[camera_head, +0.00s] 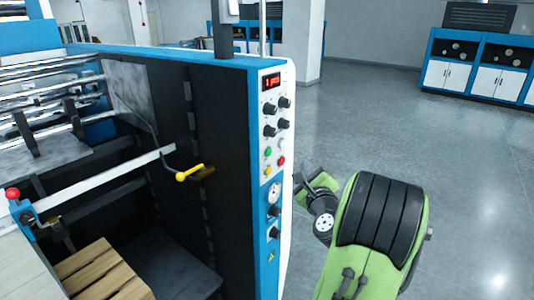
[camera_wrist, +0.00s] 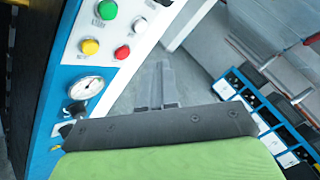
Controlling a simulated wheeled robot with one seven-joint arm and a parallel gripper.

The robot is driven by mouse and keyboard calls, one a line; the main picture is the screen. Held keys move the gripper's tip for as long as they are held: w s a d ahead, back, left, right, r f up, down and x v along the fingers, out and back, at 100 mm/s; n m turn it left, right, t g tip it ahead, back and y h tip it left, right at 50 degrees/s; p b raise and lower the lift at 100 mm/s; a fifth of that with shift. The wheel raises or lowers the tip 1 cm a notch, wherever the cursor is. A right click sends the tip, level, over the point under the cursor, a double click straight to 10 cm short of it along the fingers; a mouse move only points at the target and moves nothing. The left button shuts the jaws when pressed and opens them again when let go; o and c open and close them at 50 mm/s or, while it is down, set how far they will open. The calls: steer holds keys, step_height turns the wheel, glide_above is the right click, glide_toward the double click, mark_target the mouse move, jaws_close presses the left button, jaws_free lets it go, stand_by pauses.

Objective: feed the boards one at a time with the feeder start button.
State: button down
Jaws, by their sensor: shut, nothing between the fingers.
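The control panel (camera_head: 272,135) is on the narrow end face of the blue and black machine. Its red display (camera_head: 271,82) appears to read 1 pcs. A green button (camera_head: 268,152), a red button (camera_head: 281,161) and a yellow button (camera_head: 267,170) sit below the knobs. The wrist view shows the green button (camera_wrist: 107,10), red button (camera_wrist: 122,52), yellow button (camera_wrist: 90,47) and a white button (camera_wrist: 139,25); their labels are too blurred to read. My gripper (camera_wrist: 161,68) is shut and empty, to the right of the panel and apart from the buttons. Wooden boards (camera_head: 103,272) lie low inside the machine.
A gauge (camera_head: 273,193) and more knobs sit below the buttons. A yellow-handled lever (camera_head: 190,173) and a red knob (camera_head: 13,193) are at the machine's open side. Blue and white cabinets (camera_head: 478,75) stand far right. The grey floor between is clear.

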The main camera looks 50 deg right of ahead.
mark_target(268, 152)
steer(key=w+p, duration=0.6)
steer(key=w, duration=0.2)
steer(key=shift+w+a, duration=0.2)
steer(key=shift+a, duration=0.15)
stand_by(1.5)
steer(key=shift+w+p, duration=0.4)
steer(key=shift+p, duration=0.15)
